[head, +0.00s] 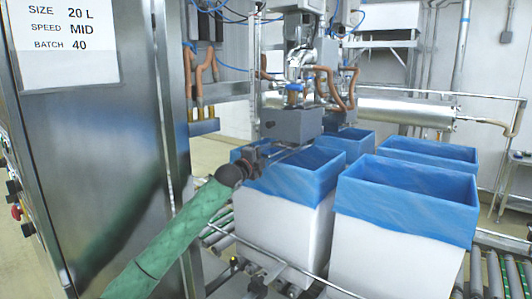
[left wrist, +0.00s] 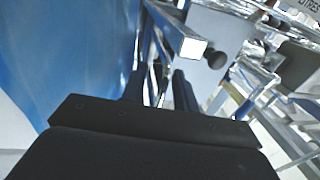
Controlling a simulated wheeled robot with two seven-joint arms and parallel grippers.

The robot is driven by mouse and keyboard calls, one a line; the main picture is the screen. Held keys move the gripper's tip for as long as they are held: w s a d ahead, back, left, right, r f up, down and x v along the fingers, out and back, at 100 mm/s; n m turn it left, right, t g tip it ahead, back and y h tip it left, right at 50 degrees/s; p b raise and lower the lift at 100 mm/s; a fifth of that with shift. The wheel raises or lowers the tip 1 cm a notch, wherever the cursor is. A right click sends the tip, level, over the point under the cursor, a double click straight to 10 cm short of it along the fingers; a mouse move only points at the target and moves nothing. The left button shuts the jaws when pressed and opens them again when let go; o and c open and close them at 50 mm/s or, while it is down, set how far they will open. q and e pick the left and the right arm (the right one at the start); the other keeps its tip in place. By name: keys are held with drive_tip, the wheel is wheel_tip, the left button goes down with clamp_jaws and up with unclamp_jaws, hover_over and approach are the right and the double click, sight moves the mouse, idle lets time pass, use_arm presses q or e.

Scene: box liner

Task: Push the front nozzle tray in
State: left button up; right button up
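The filling nozzle assembly (head: 293,125), with a grey block at its lower end, hangs above the blue-lined boxes in the head view. A thin metal edge just below the block may be the front nozzle tray, but most of it is hidden. My left gripper (head: 270,157), on a green-sleeved arm, is just below and left of the block, over the rim of the front-left box. In the left wrist view its two dark fingers (left wrist: 160,90) stand apart, with thin metal parts visible between and beyond them. Contact cannot be told. My right gripper is not in view.
White boxes with blue liners (head: 407,200) stand on a roller conveyor (head: 492,272). A blue liner (left wrist: 70,60) fills the left of the wrist view, close to the gripper. A square metal bar end (left wrist: 192,47) and a black knob (left wrist: 216,59) lie ahead. A steel cabinet (head: 90,150) stands left.

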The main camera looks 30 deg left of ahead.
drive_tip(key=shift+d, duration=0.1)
use_arm(q)
clamp_jaws()
drive_tip(key=shift+w, duration=0.15)
drive_tip(key=shift+w+d+r, duration=0.1)
drive_tip(key=shift+w, duration=1.1)
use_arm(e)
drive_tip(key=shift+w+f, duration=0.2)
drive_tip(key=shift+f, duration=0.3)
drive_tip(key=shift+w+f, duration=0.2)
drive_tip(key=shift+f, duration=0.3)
